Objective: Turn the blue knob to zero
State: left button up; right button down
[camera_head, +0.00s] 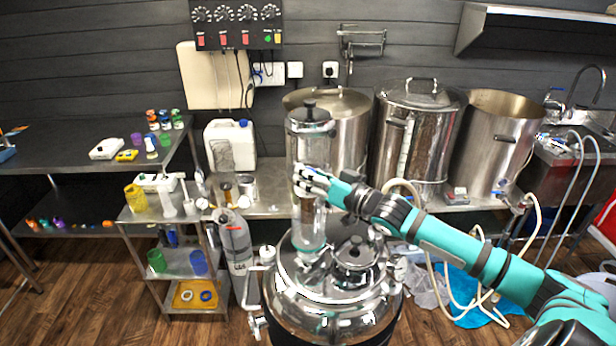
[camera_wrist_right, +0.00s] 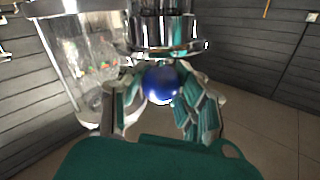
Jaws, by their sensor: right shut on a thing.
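The round blue knob (camera_wrist_right: 161,82) is between the fingers of my right gripper (camera_wrist_right: 160,100) in the right wrist view, just below a shiny metal collar (camera_wrist_right: 160,35). The fingers are shut on it. In the head view my right gripper (camera_head: 308,181) reaches the front of the upright glass column (camera_head: 309,228) on a steel vessel (camera_head: 325,292). The knob is hidden by the gripper there. I cannot read any mark or zero position on the knob. My left gripper is not in view.
Large steel pots (camera_head: 415,125) stand on the bench behind my right arm. Hoses (camera_head: 470,290) hang at the right. Wood floor is open at the front left.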

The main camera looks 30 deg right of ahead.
jog(key=shift+d+r+n+g+y, duration=0.15)
jog(key=shift+n+g+y, duration=0.55)
jog(key=shift+n+y, duration=0.7)
jog(key=n+g+y+p, duration=0.1)
jog(key=n+g+y, duration=0.1)
jog(key=y, duration=0.2)
jog(key=shift+w, duration=0.1)
jog(key=shift+n+g+y, duration=1)
jog(key=shift+n+g, duration=0.1)
jog(key=shift+g, duration=0.1)
jog(key=shift+f+n+g+y+b, duration=0.25)
jog(key=shift+n+g+y+b, duration=0.25)
jog(key=shift+g+b, duration=0.2)
jog(key=n+g+y+b, duration=0.1)
jog(key=n+g+b, duration=0.1)
jog(key=g+b, duration=0.1)
jog(key=n+g+y+b, duration=0.1)
jog(key=n+g+b, duration=0.1)
jog(key=g+b, duration=0.1)
jog(key=shift+a+f+y+b, duration=0.1)
jog(key=shift+a+y+b, duration=0.1)
jog(key=shift+y+b, duration=0.15)
jog(key=shift+r+n+g+b, duration=0.2)
jog(key=shift+n+g+b, duration=0.5)
jog(key=shift+g+b, duration=0.35)
jog(key=shift+r, duration=0.1)
